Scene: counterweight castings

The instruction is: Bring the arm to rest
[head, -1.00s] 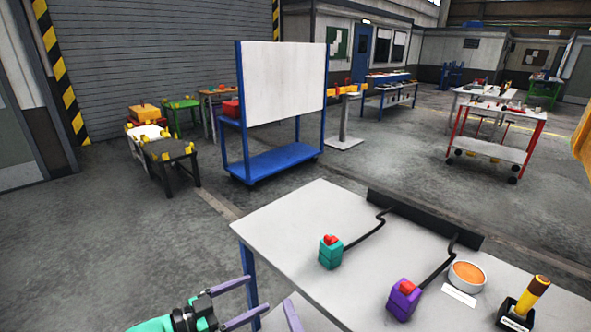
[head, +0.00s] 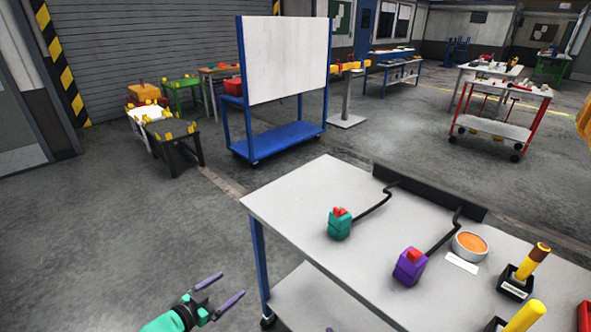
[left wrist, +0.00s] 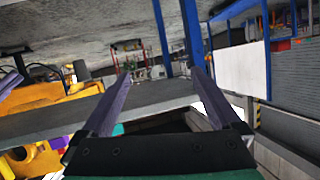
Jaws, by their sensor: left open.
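My left gripper (head: 232,284) is in the lower left of the head view, beside the near table's left edge and low over the floor. Its two lavender fingers are apart with nothing between them. In the left wrist view the fingers (left wrist: 160,75) also stand apart and empty, with the table edge beyond them. A lavender piece at the left edge of that view may be a finger of my right gripper; too little shows to tell its state.
The near table (head: 300,200) bears a green block (head: 340,226), a purple block (head: 409,268), an orange-filled bowl (head: 469,245) and yellow-handled tools (head: 530,262). A blue cart with a white panel (head: 288,60) stands beyond. Floor left of the table is clear.

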